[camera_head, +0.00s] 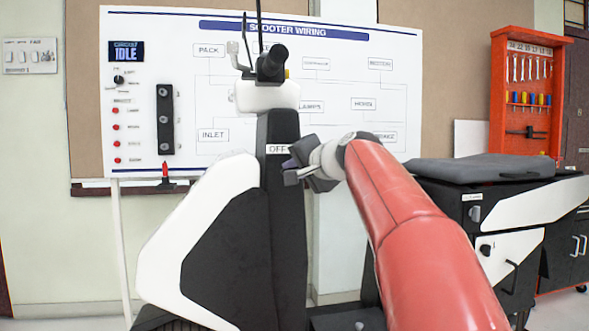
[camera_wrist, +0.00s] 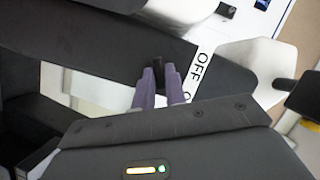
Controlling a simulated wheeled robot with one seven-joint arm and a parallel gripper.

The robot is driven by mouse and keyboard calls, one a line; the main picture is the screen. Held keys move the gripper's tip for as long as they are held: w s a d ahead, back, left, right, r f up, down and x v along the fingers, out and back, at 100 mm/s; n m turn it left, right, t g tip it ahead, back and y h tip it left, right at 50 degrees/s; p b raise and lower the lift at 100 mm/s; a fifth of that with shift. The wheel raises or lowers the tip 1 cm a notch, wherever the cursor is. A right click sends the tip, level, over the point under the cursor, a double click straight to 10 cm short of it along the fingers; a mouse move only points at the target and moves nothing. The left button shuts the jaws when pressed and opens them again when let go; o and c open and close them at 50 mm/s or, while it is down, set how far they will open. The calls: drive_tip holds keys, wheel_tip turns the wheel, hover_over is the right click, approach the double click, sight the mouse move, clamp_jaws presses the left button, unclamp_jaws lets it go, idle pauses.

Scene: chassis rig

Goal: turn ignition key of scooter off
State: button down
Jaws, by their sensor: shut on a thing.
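The scooter's dark front column (camera_head: 283,220) with white side panels stands in the middle of the head view. A white OFF label (camera_head: 278,149) is on the column; it also shows in the wrist view (camera_wrist: 203,66). My gripper (camera_head: 292,171) is at the column just below this label. In the wrist view my gripper (camera_wrist: 158,84) has its two purple-grey fingers close together, shut on a small dark key (camera_wrist: 157,72) beside the label. The key is mostly hidden by the fingers, and its exact angle cannot be told. In the head view my gripper hides it.
Behind the scooter is a white wiring board (camera_head: 220,80) with a screen reading IDLE (camera_head: 126,51). The scooter's handlebar (camera_head: 270,66) rises above the column. The dark seat (camera_head: 480,168) is at right. A red tool rack (camera_head: 527,92) hangs at the far right.

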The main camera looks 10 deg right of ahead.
drive_tip(key=shift+r, duration=0.1)
drive_tip(key=n+h+p, duration=0.1)
drive_tip(key=n, duration=0.1)
drive_tip(key=n+h+p, duration=0.2)
drive_tip(key=n, duration=0.1)
drive_tip(key=n+g+h+p, duration=0.1)
drive_tip(key=n+h+p, duration=0.1)
drive_tip(key=n, duration=0.1)
drive_tip(key=shift+a+r, duration=0.15)
drive_tip(key=shift+a, duration=0.2)
idle(0.7)
drive_tip(key=c, duration=1.4)
unclamp_jaws()
drive_tip(key=shift+c, duration=0.2)
